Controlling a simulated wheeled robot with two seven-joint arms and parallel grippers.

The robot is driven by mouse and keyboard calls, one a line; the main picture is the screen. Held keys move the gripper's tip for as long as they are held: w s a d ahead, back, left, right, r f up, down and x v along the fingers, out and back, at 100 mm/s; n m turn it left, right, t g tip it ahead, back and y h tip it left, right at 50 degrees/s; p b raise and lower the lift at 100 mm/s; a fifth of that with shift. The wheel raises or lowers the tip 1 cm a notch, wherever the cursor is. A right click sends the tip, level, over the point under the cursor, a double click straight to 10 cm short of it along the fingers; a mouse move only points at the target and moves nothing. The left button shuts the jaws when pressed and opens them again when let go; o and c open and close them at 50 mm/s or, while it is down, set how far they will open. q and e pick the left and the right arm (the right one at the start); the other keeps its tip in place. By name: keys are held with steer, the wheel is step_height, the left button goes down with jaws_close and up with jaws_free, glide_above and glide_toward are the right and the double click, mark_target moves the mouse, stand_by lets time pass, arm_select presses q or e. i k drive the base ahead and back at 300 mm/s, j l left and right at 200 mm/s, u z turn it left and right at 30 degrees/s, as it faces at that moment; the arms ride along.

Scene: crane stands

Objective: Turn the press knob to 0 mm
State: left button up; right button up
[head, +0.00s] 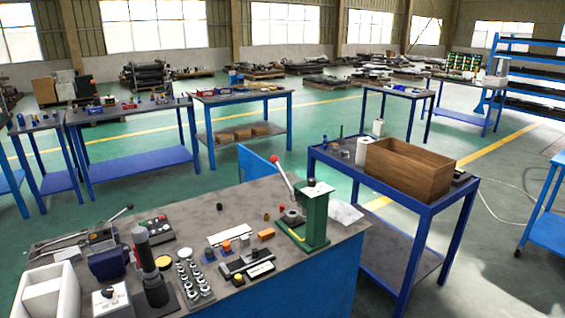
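A green press (315,215) stands upright near the right end of the grey-topped workbench (200,205). A lever with a red ball end (276,159) slants up to its left, and a dark round part (292,216) sits low at its front left. A small white box with a dark knob (109,297) stands at the near left of the bench. I cannot tell which part is the press knob, and no millimetre scale or setting is readable from here. Neither of my grippers shows in this view.
A blue cart (425,205) with a wooden box (408,168) stands right of the bench. A black upright cylinder (147,262), a tray of metal fittings (193,280) and a white bin (45,292) crowd the bench's near left.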

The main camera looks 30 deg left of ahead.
mark_target(312, 182)
steer(key=i+u, duration=0.4)
steer(key=i+l+u, duration=0.1)
steer(key=u, duration=0.25)
steer(key=i+l+u, duration=0.25)
steer(key=i+u, duration=0.15)
steer(key=i+l+u, duration=0.25)
steer(key=u, duration=0.15)
steer(key=i+l+u, duration=0.5)
steer(key=l, duration=0.25)
steer(key=k, duration=0.1)
